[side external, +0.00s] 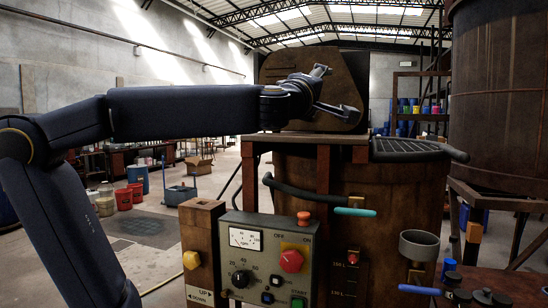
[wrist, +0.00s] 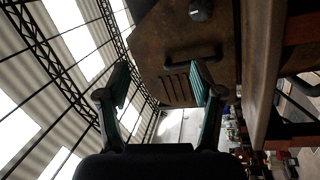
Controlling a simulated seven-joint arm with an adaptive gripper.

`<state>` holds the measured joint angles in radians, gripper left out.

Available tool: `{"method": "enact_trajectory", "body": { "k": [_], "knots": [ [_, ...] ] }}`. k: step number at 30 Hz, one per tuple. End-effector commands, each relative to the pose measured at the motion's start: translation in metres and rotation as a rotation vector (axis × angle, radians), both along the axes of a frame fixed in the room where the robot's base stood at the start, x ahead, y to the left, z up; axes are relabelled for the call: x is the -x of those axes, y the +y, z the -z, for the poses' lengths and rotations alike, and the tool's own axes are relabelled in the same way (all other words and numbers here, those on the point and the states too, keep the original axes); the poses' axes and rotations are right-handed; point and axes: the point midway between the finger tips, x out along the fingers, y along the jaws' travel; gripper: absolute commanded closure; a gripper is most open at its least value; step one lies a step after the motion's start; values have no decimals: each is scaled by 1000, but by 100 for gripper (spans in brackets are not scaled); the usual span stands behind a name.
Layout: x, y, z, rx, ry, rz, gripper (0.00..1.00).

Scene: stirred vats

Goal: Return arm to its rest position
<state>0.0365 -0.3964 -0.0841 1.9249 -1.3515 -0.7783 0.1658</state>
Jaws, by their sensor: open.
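My gripper (side external: 336,91) is at the end of my raised arm, which reaches across from the left in the side view. Its two fingers are spread apart with nothing between them. In the wrist view the open fingers (wrist: 161,78) frame a brown rusty panel (wrist: 175,45) with a dark handle and slots. In the side view this rounded panel (side external: 290,68) stands upright behind my gripper, above the rusty vat (side external: 400,190). I cannot tell the exact gap between my gripper and the panel.
A control box (side external: 265,262) with a red knob, gauge and dial stands below my arm. A teal-tipped lever (side external: 355,212) juts from the vat front. A dark grate (side external: 405,148) lies on the vat top.

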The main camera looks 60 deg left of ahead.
Motion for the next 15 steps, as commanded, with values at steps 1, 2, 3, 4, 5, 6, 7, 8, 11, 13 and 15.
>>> {"method": "enact_trajectory", "body": {
  "k": [1, 2, 3, 4, 5, 6, 7, 8, 11, 13, 15],
  "knots": [
    [4, -16, 0, -112, 27, 91, 34],
    [5, -28, 4, -186, 56, 155, 34],
    [5, -46, 15, -281, 107, 243, 34],
    [6, -60, 26, -352, 155, 308, 34],
    [8, -74, 42, -420, 211, 374, 34],
    [12, -90, 67, -504, 297, 464, 34],
    [16, -101, 89, -564, 372, 528, 34],
    [22, -110, 113, -617, 450, 589, 34],
    [48, -125, 191, -747, 716, 756, 34],
    [71, -125, 241, -802, 902, 846, 34],
    [96, -119, 283, -837, 1078, 916, 34]
  ]
}}
